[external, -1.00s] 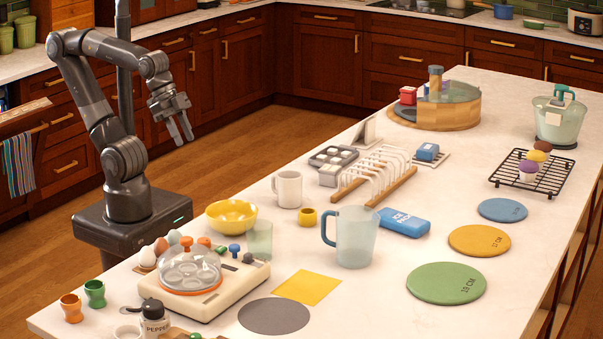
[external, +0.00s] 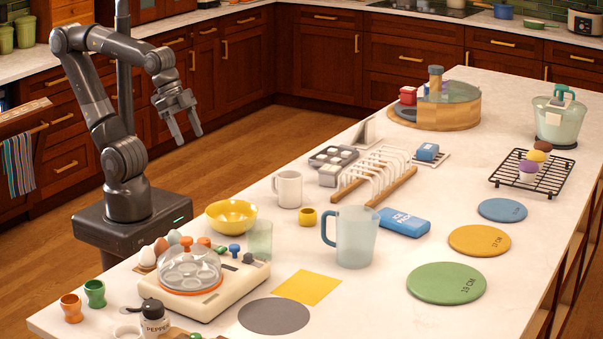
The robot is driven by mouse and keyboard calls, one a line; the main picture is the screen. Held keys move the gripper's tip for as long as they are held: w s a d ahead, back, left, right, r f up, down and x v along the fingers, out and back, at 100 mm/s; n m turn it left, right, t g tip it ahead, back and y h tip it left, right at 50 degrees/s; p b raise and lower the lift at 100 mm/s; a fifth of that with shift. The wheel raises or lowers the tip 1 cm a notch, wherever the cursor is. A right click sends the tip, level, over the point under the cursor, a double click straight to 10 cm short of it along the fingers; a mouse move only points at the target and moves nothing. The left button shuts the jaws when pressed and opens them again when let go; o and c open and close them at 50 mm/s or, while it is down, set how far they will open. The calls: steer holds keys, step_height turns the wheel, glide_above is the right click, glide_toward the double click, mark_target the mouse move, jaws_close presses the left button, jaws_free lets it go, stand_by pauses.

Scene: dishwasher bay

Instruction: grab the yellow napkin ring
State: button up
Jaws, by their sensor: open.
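The yellow napkin ring (external: 308,217) stands on the white counter, between the white mug and the clear jug. It is small and round with a dark opening on top. My gripper (external: 186,138) is open and empty, with its two fingers pointing down. It hangs over the floor beyond the counter's left edge, to the left of the ring and higher, well apart from it.
A white mug (external: 287,189), a yellow bowl (external: 231,214), a clear glass (external: 259,240) and a jug with a blue handle (external: 357,237) stand around the ring. A white rack on wooden rails (external: 392,188) is behind it. A blue ice pack (external: 404,223) lies to the right.

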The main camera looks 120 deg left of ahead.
steer(key=w+a+r+n+g, duration=0.1)
steer(key=w+r+n+g, duration=0.1)
steer(key=w, duration=0.8)
steer(key=n+g, duration=0.3)
glide_above(309, 212)
steer(key=w+d, duration=0.1)
steer(key=d, duration=0.1)
step_height(309, 212, down, 10)
steer(key=f, duration=1)
steer(key=shift+a+f, duration=0.2)
steer(key=shift+a, duration=0.05)
steer(key=c, duration=1.1)
steer(key=shift+o, duration=0.2)
steer(key=shift+r, duration=0.1)
